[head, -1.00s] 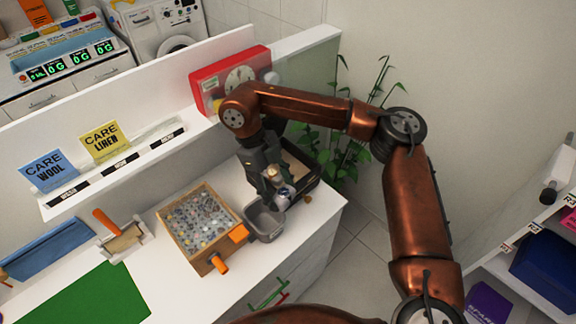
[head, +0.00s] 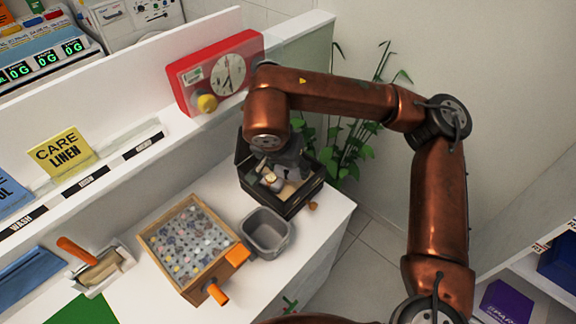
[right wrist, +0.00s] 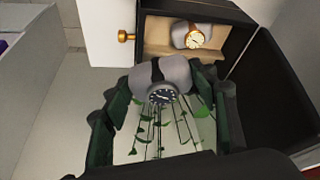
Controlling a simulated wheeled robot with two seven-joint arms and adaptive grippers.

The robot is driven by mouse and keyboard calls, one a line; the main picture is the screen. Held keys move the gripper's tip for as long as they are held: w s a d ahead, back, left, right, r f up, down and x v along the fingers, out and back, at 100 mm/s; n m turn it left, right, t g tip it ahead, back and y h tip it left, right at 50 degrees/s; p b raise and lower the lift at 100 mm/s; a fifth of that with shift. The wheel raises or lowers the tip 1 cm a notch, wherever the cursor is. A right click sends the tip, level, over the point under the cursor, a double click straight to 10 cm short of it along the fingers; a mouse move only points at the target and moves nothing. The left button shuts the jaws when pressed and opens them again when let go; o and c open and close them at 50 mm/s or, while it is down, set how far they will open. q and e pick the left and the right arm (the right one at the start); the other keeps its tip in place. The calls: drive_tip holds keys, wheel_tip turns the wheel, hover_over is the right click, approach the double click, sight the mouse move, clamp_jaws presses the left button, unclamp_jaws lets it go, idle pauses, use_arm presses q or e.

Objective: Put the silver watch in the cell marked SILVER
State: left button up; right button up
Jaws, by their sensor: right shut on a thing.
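My right gripper (right wrist: 160,92) is shut on a silver-rimmed watch (right wrist: 162,96) with a dark dial, wrapped around a grey cushion. In the head view the gripper (head: 267,176) is at the left part of an open dark box (head: 290,208), partly hidden by my wrist. In the right wrist view a gold watch (right wrist: 194,39) on another grey cushion sits in the beige-lined box (right wrist: 155,36). The held watch is nearer the camera than the gold one. No SILVER mark is readable. My left gripper is out of view.
A grey bin (head: 285,236) and a wooden tray of small items (head: 205,286) stand in front of the box. A red clock box (head: 190,92) is on the ledge behind. A plant (head: 355,150) is behind.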

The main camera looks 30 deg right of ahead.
drive_tip(key=w+d+f, duration=0.1)
drive_tip(key=w, duration=0.1)
drive_tip(key=w+d+f+b, duration=0.1)
drive_tip(key=w+d+f, duration=0.1)
drive_tip(key=w, duration=0.1)
drive_tip(key=shift+w+d+f, duration=0.2)
drive_tip(key=shift+w+d, duration=0.1)
drive_tip(key=shift+d, duration=0.05)
drive_tip(key=w+f, duration=0.1)
drive_tip(key=w+d+f+b, duration=0.1)
drive_tip(key=w+d+f, duration=0.1)
drive_tip(key=f, duration=0.1)
drive_tip(key=shift+f+b, duration=0.1)
drive_tip(key=shift+b, duration=0.3)
drive_tip(key=shift+w+d+f, duration=0.2)
drive_tip(key=shift+w+f, duration=0.25)
drive_tip(key=shift+w+d+f, duration=0.1)
drive_tip(key=shift+w+f, duration=0.05)
drive_tip(key=shift+f, duration=0.1)
wheel_tip(320, 180, down, 3)
drive_tip(key=shift+w+f+b, duration=0.1)
drive_tip(key=shift+f+b, duration=0.05)
drive_tip(key=shift+b, duration=0.75)
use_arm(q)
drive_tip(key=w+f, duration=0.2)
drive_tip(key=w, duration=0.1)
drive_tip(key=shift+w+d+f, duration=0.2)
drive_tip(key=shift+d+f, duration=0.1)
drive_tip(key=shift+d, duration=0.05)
